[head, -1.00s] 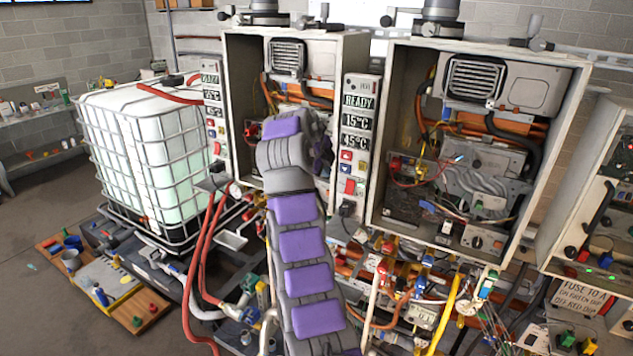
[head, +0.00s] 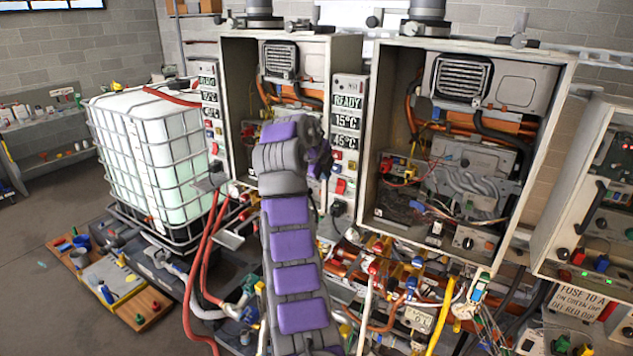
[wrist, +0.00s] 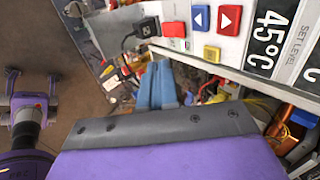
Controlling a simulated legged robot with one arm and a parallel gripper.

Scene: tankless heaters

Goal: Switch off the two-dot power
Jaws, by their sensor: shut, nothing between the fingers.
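A narrow control panel (head: 348,108) reading READY, 15°C and 45°C stands between the two open heater cabinets. Its red rocker switch (head: 341,187) sits near the bottom; in the wrist view the red switch (wrist: 173,29) is beside a black plug. Blue and red arrow buttons and a yellow button also show there. No two-dot mark is legible on any panel. My gripper (head: 321,162) is just left of this panel, partly hidden by my purple-and-grey arm. Its blue fingers (wrist: 157,88) are shut and empty in the wrist view, below the switch and apart from it.
A second panel (head: 210,105) stands left of the left heater cabinet (head: 346,62). The right heater cabinet (head: 560,68) and a box with green lights (head: 562,215) are to the right. Pipes, valves and hoses crowd below. A caged white tank (head: 150,150) stands at left.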

